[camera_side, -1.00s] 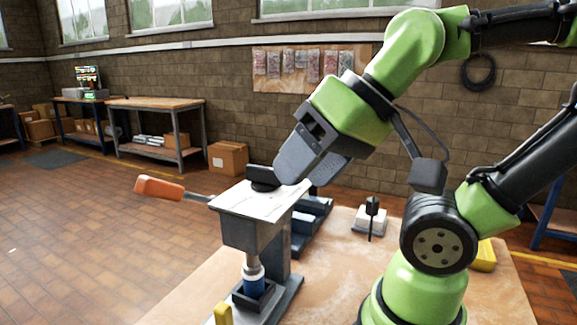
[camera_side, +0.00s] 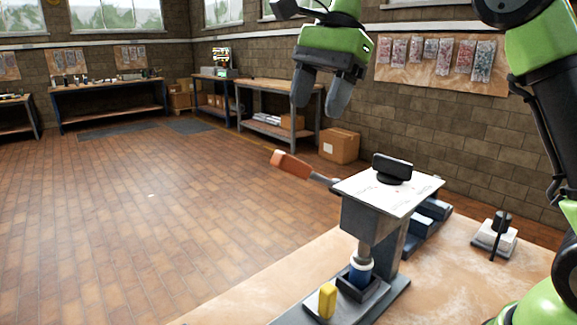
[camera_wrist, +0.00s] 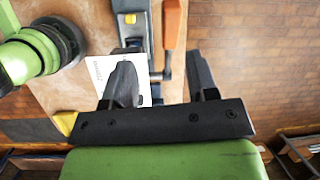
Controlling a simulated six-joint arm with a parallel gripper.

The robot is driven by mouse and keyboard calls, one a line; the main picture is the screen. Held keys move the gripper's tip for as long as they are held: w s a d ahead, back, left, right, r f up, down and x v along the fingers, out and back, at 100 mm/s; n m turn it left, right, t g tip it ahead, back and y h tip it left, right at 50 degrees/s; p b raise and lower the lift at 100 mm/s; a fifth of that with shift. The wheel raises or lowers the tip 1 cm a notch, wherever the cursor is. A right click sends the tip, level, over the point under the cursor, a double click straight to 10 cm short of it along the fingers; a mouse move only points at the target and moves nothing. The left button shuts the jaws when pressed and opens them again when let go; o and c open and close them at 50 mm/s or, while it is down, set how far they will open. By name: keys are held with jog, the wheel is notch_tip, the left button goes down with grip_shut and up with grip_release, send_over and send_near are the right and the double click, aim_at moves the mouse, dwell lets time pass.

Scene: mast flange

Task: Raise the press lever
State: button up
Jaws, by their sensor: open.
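The press (camera_side: 375,225) stands on the bench with a pale top plate. Its lever sticks out to the left, with an orange handle (camera_side: 292,164) whose outer end is slightly higher in the picture than its rod. My gripper (camera_side: 318,108) hangs above the handle in the side view, fingers down, apart and empty. In the wrist view the orange handle (camera_wrist: 173,25) and its rod show between the fingers of my gripper (camera_wrist: 162,58), further off. Nothing touches the lever. The rod's joint at the press is hidden in the side view.
A black grip (camera_side: 393,168) stands on the top plate. A blue-and-white cylinder (camera_side: 361,270) sits under the ram, with a yellow block (camera_side: 327,300) in front. Blue-grey blocks (camera_side: 428,215) lie behind the press. Left of the handle is open air over the floor.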

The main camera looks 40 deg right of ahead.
aim_at(288, 167)
jog(key=shift+w+f+m+g, duration=0.3)
jog(key=shift+w+f+m, duration=0.55)
jog(key=shift+w, duration=0.25)
jog(key=x, duration=0.9)
jog(key=shift+a+f, duration=0.2)
jog(key=shift+a, duration=0.15)
grip_shut()
